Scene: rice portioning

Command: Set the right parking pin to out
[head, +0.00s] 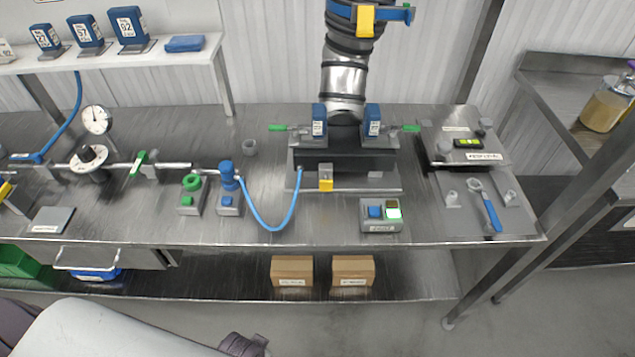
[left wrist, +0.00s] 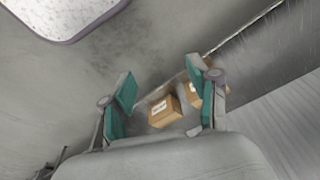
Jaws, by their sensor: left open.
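A dark block fixture (head: 345,160) stands at the back of the steel bench under a ribbed duct. A green-handled pin (head: 411,128) sticks out to the right of its right blue block (head: 372,120). A matching green-handled pin (head: 279,127) sticks out on the left. I take the right one as the right parking pin; its exact position is too small to tell. My left gripper (left wrist: 162,92) is open and empty in the left wrist view, over the floor with boxes beyond, away from the pins. My right gripper is not in view.
Two cardboard boxes (head: 292,271) (head: 352,270) sit on the lower shelf. A two-button box (head: 381,216), a blue hose (head: 268,226) and a blue-handled wrench (head: 490,213) are on the bench. A yellow-tagged latch (head: 326,184) is at the fixture's front.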

